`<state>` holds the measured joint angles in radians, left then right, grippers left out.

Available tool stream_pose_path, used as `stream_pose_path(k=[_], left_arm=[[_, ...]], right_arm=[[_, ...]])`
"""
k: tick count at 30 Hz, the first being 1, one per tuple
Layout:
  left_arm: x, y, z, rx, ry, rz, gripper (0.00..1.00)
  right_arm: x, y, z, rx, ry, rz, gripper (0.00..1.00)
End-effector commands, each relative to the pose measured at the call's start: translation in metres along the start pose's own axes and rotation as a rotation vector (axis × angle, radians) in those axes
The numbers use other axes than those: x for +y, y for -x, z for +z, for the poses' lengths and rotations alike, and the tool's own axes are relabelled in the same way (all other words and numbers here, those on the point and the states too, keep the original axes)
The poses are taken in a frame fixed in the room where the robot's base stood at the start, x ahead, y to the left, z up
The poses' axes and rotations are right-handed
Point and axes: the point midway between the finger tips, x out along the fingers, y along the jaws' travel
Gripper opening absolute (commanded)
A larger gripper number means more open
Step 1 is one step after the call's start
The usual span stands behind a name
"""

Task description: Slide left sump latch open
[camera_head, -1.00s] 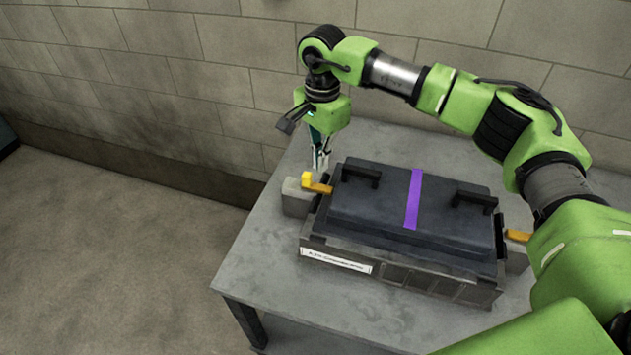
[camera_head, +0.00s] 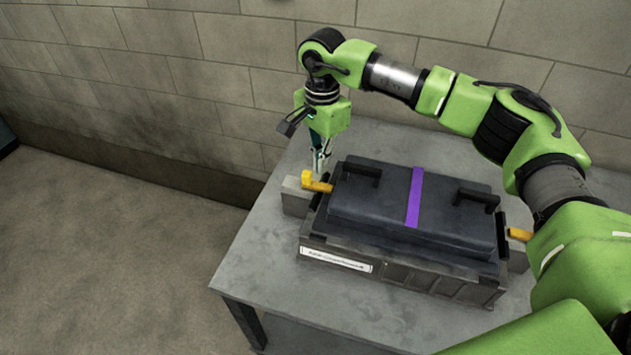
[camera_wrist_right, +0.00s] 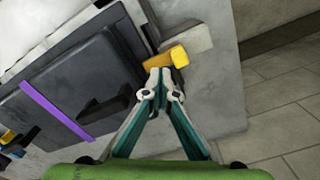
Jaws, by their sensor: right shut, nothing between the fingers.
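The left sump latch (camera_head: 316,183) is a yellow bar with a raised end on a grey block at the left end of the dark sump box (camera_head: 400,270). It also shows in the right wrist view (camera_wrist_right: 166,57). My right gripper (camera_head: 320,172) points down just behind the latch, its fingers shut and empty. In the right wrist view the fingertips (camera_wrist_right: 160,75) are close beside the latch; I cannot tell whether they touch it. My left gripper is not in view.
The box has a dark lid (camera_head: 385,208) with a purple stripe and two black handles. A second yellow latch (camera_head: 520,235) sits at its right end, near my arm. The grey table (camera_head: 255,270) is clear at the front left. A block wall stands behind.

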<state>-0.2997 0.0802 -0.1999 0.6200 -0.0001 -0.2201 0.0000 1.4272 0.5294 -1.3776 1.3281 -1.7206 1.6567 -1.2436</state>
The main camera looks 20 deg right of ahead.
Motion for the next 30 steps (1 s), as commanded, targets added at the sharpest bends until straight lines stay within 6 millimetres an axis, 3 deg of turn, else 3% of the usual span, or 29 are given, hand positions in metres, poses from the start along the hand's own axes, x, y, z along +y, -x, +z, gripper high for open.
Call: stream_pose_path(k=[30], left_arm=[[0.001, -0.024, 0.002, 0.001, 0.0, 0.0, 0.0]], right_arm=[[0.0, -0.032, 0.0, 0.0, 0.0, 0.001, 0.0]])
